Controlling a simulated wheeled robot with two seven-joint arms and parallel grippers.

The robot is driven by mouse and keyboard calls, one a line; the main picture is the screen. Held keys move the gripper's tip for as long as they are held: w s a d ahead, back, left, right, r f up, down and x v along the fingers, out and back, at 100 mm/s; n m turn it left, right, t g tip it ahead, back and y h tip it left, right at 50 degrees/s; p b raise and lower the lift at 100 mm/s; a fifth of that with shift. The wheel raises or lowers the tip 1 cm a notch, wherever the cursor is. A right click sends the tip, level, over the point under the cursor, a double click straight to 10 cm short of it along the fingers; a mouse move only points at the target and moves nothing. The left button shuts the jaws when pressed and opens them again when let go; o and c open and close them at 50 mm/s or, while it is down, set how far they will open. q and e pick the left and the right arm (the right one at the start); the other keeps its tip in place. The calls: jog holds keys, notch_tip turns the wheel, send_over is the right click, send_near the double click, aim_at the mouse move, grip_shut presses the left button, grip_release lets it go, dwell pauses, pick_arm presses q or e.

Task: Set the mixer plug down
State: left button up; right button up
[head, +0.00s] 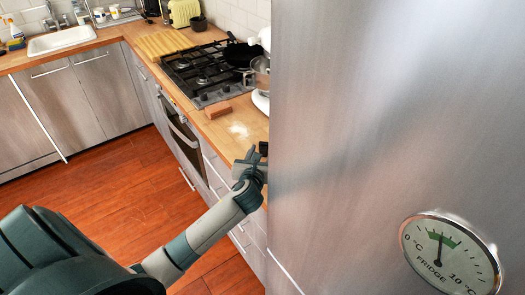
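My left gripper (252,157) is over the near end of the wooden counter, right beside the edge of the steel fridge front. The fridge front hides part of it. A small black piece shows at its tip; I cannot tell whether this is the mixer plug or part of a finger. The fingers are too small and too covered to tell open from shut. The white mixer (261,101) with its steel bowl stands on the counter past the gripper, partly hidden by the fridge. No plug or cord is clearly seen. My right gripper is not in view.
The fridge front (370,110) with a round dial (450,254) fills the right side. A brown block (218,110) and a pale powdery patch (239,130) are on the counter (222,128). The gas hob (200,75) with a black pan (241,54) lies beyond.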

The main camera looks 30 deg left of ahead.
pick_arm(q)
jog(key=shift+b+v, duration=0.5)
jog(key=shift+v, duration=2.15)
